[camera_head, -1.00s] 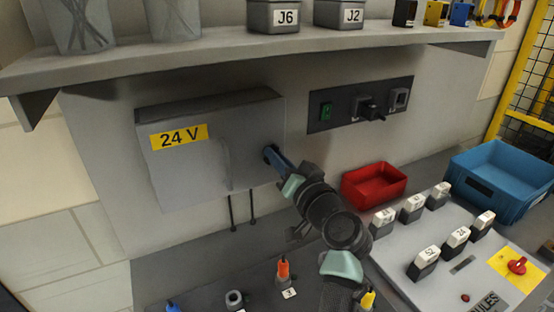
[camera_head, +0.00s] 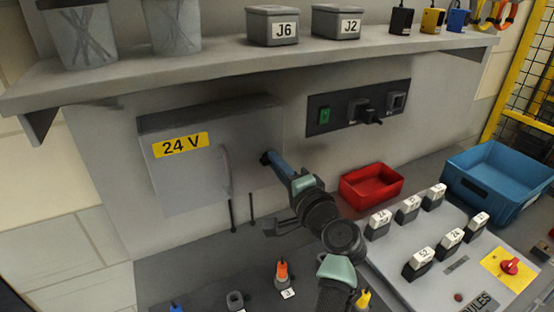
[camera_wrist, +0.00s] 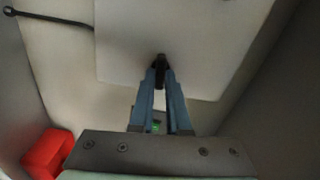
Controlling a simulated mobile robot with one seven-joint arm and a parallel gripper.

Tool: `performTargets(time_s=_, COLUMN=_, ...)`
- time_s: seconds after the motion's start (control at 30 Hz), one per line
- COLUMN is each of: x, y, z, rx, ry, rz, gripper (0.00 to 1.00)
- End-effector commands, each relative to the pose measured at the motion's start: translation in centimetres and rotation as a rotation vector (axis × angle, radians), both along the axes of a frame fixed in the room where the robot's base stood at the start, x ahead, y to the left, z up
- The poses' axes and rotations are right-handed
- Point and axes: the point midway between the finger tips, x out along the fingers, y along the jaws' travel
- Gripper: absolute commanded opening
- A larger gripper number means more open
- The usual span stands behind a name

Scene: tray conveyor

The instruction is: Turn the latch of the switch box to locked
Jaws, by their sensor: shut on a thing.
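The grey switch box (camera_head: 195,185) with a yellow 24 V label is on the back wall, left of centre in the head view. It also fills the upper part of the wrist view (camera_wrist: 200,40). Its small dark latch (camera_wrist: 160,60) is on the box's front, near the right edge in the head view. My gripper (camera_wrist: 160,76) has its blue fingers closed around the latch; in the head view the fingers (camera_head: 278,166) reach it from the lower right. The fingers hide much of the latch, so I cannot tell its turn position.
A shelf (camera_head: 230,60) with grey boxes and bins runs above the switch box. A dark switch panel (camera_head: 340,112) is to its right. A red bin (camera_head: 370,187), a blue crate (camera_head: 500,180) and a console (camera_head: 420,285) with several labelled blocks stand to the right.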

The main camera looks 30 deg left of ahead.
Motion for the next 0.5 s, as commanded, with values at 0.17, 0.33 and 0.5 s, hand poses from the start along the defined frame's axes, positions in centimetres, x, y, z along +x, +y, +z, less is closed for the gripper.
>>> performTargets(time_s=0.17, x=0.00, y=0.01, z=0.04, rx=0.043, ry=0.073, rz=0.000, gripper=0.00)
performTargets(time_s=0.33, x=0.01, y=-0.02, z=-0.05, rx=0.066, ry=0.112, rz=-0.001, gripper=0.00)
performTargets(time_s=0.5, x=0.01, y=-0.02, z=-0.10, rx=0.075, ry=0.128, rz=-0.001, gripper=0.00)
